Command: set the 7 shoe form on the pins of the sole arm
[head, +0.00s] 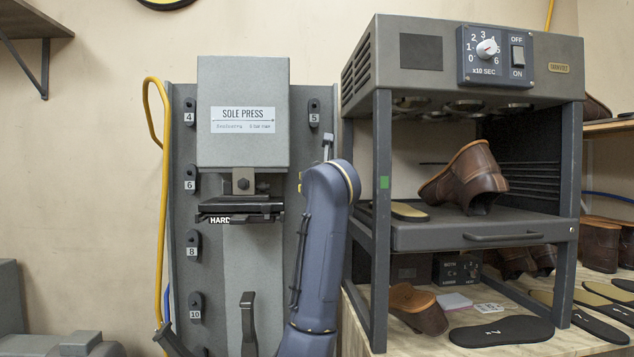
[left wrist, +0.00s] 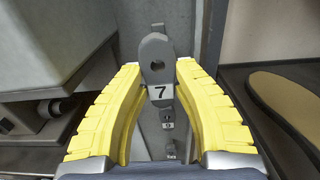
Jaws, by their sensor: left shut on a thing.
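The 7 shoe form (left wrist: 154,48) is a flat dark grey shape with a round hole and a white label. In the left wrist view it stands in front of the grey board, between the yellow fingertips of my left gripper (left wrist: 160,74), which is shut on it. In the head view my left arm hides this form and most of the gripper. The sole press (head: 243,150) has a black part marked HARD (head: 240,212) under its head. I cannot make out the pins of the sole arm. My right gripper is not in view.
Other numbered forms hang on the board, including the 5 form (head: 314,114) above and the 6 form (head: 190,180) across. The heater cabinet (head: 383,220) stands close on the right, with a brown shoe (head: 466,178) on its shelf. A yellow hose (head: 167,200) runs down the left.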

